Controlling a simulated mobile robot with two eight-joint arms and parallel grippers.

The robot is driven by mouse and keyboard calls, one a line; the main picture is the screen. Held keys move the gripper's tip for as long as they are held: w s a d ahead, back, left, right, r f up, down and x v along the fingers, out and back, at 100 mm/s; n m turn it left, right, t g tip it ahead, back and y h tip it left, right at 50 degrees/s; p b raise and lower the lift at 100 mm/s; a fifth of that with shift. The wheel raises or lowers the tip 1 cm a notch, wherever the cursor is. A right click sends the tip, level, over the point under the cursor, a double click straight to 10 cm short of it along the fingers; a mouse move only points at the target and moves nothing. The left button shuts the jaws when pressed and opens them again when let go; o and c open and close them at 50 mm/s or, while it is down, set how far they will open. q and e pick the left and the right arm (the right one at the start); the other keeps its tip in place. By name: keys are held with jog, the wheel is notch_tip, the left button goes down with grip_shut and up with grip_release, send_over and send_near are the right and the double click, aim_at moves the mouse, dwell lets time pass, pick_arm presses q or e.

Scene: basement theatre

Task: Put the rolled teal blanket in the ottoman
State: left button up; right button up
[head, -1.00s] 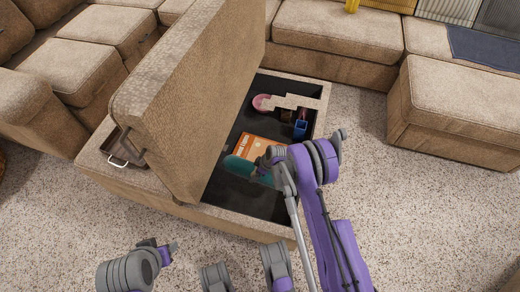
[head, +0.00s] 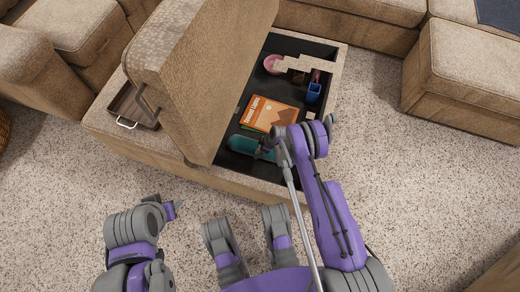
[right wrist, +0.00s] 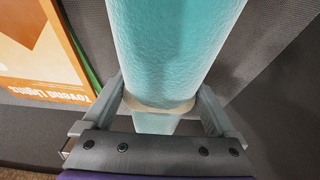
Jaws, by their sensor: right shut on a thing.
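The rolled teal blanket (head: 240,145) is inside the open ottoman (head: 231,183), near its front wall. My right gripper (head: 268,146) reaches into the ottoman and is shut on the blanket. In the right wrist view the blanket (right wrist: 175,45) stands between the two fingers, with a pale band (right wrist: 160,104) around it. I cannot tell whether the blanket touches the ottoman's floor. The ottoman's lid (head: 200,80) is raised on the left. My left gripper (head: 172,209) is outside, over the carpet; its fingers are too small to read.
An orange book (head: 272,112) lies behind the blanket in the ottoman. A pink round thing (head: 272,64) and a blue box (head: 314,93) are farther back. Carpet is clear on the right.

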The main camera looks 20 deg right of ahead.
jog(key=shift+f, duration=0.55)
jog(key=shift+f, duration=0.15)
jog(key=o, duration=1.5)
